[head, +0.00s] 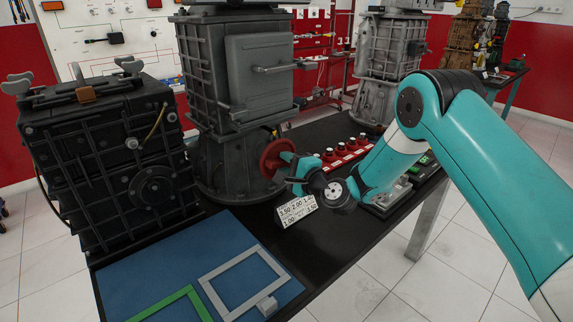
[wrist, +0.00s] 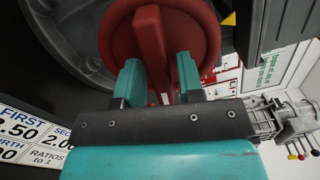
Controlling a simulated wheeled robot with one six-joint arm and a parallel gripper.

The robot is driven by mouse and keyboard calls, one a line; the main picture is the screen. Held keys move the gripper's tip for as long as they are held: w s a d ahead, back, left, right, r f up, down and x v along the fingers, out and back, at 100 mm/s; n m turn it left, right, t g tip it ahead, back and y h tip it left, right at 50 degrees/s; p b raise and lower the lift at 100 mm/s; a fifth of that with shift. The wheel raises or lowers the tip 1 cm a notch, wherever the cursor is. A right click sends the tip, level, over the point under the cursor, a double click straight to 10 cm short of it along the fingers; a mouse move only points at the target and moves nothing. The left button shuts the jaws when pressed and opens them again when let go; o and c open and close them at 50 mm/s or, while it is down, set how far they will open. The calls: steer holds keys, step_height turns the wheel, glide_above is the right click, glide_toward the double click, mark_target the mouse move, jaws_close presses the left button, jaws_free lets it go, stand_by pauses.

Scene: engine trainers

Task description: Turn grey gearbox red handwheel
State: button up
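The grey gearbox (head: 213,80) stands upright on the black table in the head view, on a darker rounded base. Its red handwheel (head: 273,160) sits low on the right side of that base, and the wheel also fills the top middle of the wrist view (wrist: 118,45). My gripper (head: 297,163) is right at the wheel. In the wrist view, the teal fingers of my gripper (wrist: 158,78) stand apart on either side of the wheel's raised red bar (wrist: 150,45). Some space shows between fingers and bar; contact is not clear.
A black gearbox (head: 110,165) stands at the left, by a blue mat (head: 215,235) with grey and green frames. Red knobs (head: 345,153) stand in a row behind my wrist. Another grey unit (head: 385,60) is further back.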

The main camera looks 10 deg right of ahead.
steer(key=shift+o, duration=0.4)
steer(key=shift+s+d+f, duration=0.1)
steer(key=shift+s+d, duration=0.05)
steer(key=shift+s, duration=0.15)
steer(key=b+v, duration=1.4)
steer(key=v, duration=0.2)
steer(key=shift+s+d+b, duration=0.25)
steer(key=shift+b, duration=0.1)
